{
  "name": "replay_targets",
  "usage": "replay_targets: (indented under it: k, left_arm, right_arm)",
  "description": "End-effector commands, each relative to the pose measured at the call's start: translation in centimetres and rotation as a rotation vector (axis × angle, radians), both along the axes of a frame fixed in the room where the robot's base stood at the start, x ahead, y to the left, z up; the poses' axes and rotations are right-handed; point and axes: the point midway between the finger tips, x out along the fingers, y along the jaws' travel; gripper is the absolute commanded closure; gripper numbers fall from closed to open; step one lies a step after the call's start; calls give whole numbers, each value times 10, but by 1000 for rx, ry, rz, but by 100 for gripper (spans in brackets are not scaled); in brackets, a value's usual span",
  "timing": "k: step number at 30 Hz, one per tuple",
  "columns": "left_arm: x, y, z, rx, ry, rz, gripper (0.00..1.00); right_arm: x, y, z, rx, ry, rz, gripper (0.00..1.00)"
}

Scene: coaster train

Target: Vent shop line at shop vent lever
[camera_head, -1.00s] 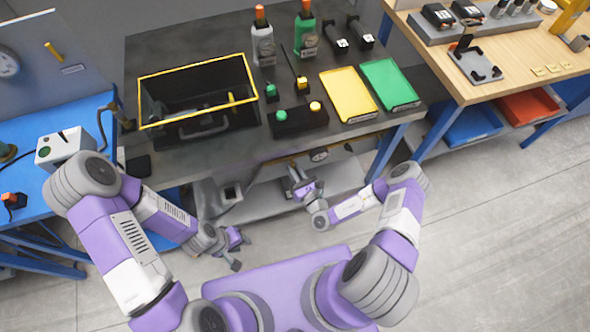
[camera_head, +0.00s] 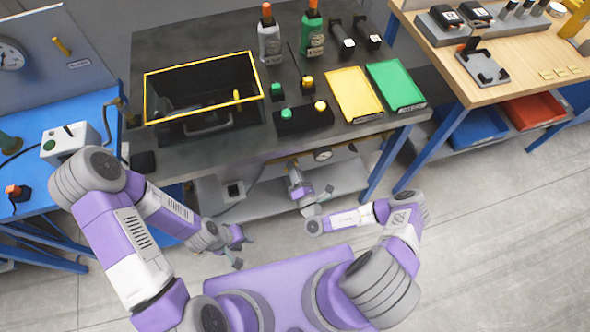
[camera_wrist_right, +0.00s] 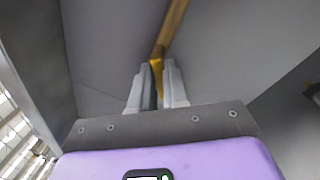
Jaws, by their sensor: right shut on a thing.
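My right gripper (camera_wrist_right: 157,80) is shut on a yellow lever (camera_wrist_right: 172,30), which runs up and away from the fingers in the right wrist view. In the head view this gripper (camera_head: 294,166) is under the front edge of the dark workbench (camera_head: 215,35), and its fingertips are hidden there. A yellow pipe (camera_head: 341,147) and a small round gauge (camera_head: 322,155) show beneath that edge, right of the gripper. My left gripper (camera_head: 245,252) hangs empty in front of the bench with its fingers apart. A label naming the lever cannot be read.
On the bench are a yellow-rimmed bin (camera_head: 205,85), a button box (camera_head: 304,117), two bottles, and yellow (camera_head: 354,94) and green (camera_head: 396,86) trays. A blue bench (camera_head: 95,105) stands left, with a gauge panel behind it. A wooden table (camera_head: 520,62) is right. Open floor lies lower right.

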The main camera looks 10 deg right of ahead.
Motion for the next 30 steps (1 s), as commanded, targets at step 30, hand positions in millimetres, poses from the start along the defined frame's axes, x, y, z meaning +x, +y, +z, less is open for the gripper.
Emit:
replay_targets:
  k: [30]
  left_arm:
    - [0, 0, -4, 0, 0, 0, 64]
  right_arm:
    - [0, 3, 12, 560, 12, -3, 100]
